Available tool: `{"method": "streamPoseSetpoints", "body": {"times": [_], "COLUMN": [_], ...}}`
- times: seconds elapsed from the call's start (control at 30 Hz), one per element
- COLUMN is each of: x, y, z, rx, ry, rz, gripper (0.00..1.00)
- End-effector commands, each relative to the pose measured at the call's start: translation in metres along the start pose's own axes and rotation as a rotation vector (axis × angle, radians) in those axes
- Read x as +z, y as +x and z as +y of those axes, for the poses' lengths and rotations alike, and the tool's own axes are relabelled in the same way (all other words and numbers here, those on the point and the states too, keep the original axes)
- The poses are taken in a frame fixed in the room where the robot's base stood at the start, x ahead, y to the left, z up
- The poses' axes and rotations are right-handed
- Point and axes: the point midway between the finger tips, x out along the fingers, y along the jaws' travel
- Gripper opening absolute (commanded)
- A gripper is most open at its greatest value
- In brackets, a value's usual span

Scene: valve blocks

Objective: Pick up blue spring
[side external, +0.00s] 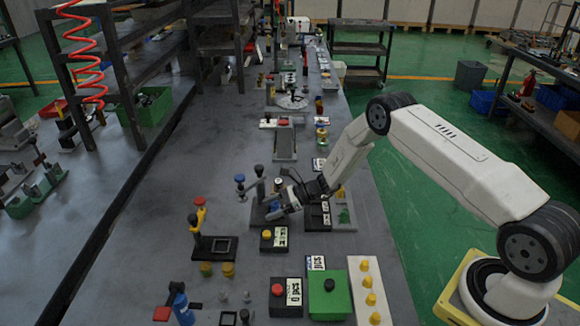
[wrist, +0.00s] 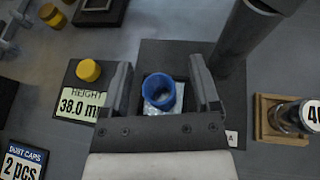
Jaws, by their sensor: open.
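A blue ring-shaped part (wrist: 158,90), which looks like the blue spring, sits upright in a recess with a pale floor in a dark block (wrist: 180,58) in the wrist view. Its coils cannot be made out. My gripper (wrist: 160,68) is open, with one finger on each side of the blue part and a gap on both sides. In the side external view my gripper (side external: 283,204) is low over the dark block, and the blue part is hidden behind it.
A dark post (wrist: 240,42) rises close to my right finger. A yellow-capped block with a height label (wrist: 78,104) lies left, and a wooden holder with a metal part (wrist: 290,118) lies right.

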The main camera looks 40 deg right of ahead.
Motion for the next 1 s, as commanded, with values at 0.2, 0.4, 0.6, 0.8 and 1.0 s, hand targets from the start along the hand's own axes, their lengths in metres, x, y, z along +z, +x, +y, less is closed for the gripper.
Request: {"method": "streamPoseSetpoints", "body": {"times": [0.2,0.4,0.6,0.8,1.0], "x": [0.0004,0.0003,0.0003,0.0003,0.0004], "y": [0.0064,0.0061,0.0059,0.0058,0.0058], "z": [0.0001,0.0,0.0,0.0,-0.0001], "rx": [0.0,0.0,0.0,0.0,0.0], "ry": [0.0,0.0,0.0,0.0,0.0], "rz": [0.0,0.0,0.0,0.0,0.0], "gripper": [0.79,0.79,0.76,0.12,0.0]}}
